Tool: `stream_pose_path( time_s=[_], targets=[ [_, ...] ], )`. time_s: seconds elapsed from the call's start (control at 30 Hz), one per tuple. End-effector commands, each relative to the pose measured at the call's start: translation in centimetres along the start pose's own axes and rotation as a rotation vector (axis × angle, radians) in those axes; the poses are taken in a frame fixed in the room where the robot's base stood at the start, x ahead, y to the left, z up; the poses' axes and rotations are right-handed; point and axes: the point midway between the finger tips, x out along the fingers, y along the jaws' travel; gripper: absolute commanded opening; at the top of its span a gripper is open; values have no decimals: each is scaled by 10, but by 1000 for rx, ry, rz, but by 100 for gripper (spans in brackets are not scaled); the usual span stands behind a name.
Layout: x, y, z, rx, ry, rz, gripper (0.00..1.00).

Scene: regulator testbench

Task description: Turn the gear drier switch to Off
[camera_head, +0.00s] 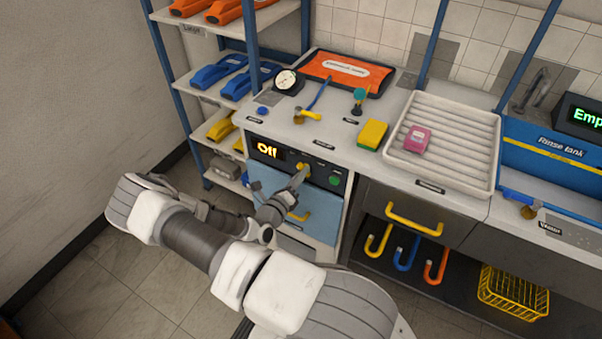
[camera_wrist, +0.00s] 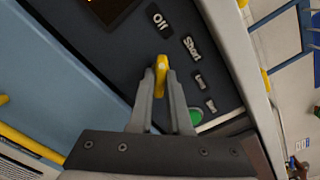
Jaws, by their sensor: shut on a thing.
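The gear drier's dark control panel (camera_head: 283,162) is on the front of the bench, above a blue door with a yellow handle. Its display (camera_head: 267,149) reads "Off" in lit orange letters. The yellow switch (camera_head: 302,166) sits right of the display; in the wrist view the yellow switch (camera_wrist: 161,65) is between my fingertips, its tip toward the "Off" label (camera_wrist: 160,18). The "Short" label (camera_wrist: 192,48) and smaller labels lie to the right. My gripper (camera_wrist: 161,80) is shut on the switch; it also shows in the head view (camera_head: 299,176).
A green button (camera_head: 334,181) is right of the switch, close to my fingers in the wrist view (camera_wrist: 195,116). The yellow door handle (camera_head: 299,215) sticks out below. The worktop above holds a gauge, a yellow sponge (camera_head: 372,134) and a ribbed tray (camera_head: 440,172).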

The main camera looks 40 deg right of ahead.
Motion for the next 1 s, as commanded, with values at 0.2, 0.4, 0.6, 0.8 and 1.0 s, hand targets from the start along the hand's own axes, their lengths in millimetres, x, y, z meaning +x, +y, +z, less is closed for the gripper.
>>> stream_pose_path(
  time_s=[0.2, 0.4, 0.6, 0.8, 1.0],
  targets=[
    [-1, 1, -1, -45, 1, 2, 0],
    [-1, 1, -1, -55, 2, 2, 0],
    [-1, 1, -1, -55, 2, 3, 0],
    [-1, 1, -1, -54, 1, 2, 43],
    [0, 0, 0, -53, 1, 1, 46]
  ],
)
